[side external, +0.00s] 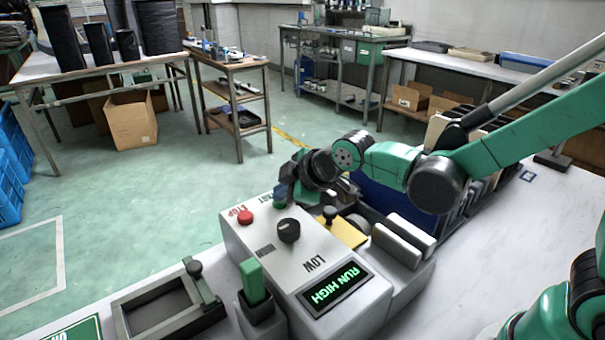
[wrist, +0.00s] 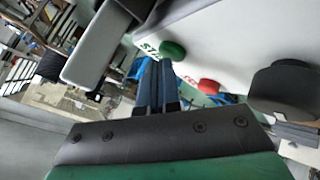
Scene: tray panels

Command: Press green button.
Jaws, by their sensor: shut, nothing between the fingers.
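The green button (side external: 279,205) is at the far edge of the white control box (side external: 262,262), beside the red STOP button (side external: 245,216). In the wrist view the green button (wrist: 173,49) shows as a round cap next to green lettering. My gripper (side external: 281,191) is above the green button, tilted down at it. Its two blue fingers are closed together with nothing between them, and in the wrist view the fingertips (wrist: 158,64) end right by the green button. I cannot tell whether they touch it. The box's display (side external: 335,288) reads RUN HIGH.
A black knob (side external: 288,230) is on the box near the buttons. A green lever (side external: 252,280) stands at the front. A yellow panel (side external: 342,232) and a grey block (side external: 403,240) are to the right. A dark open-topped tray (side external: 130,318) is at left.

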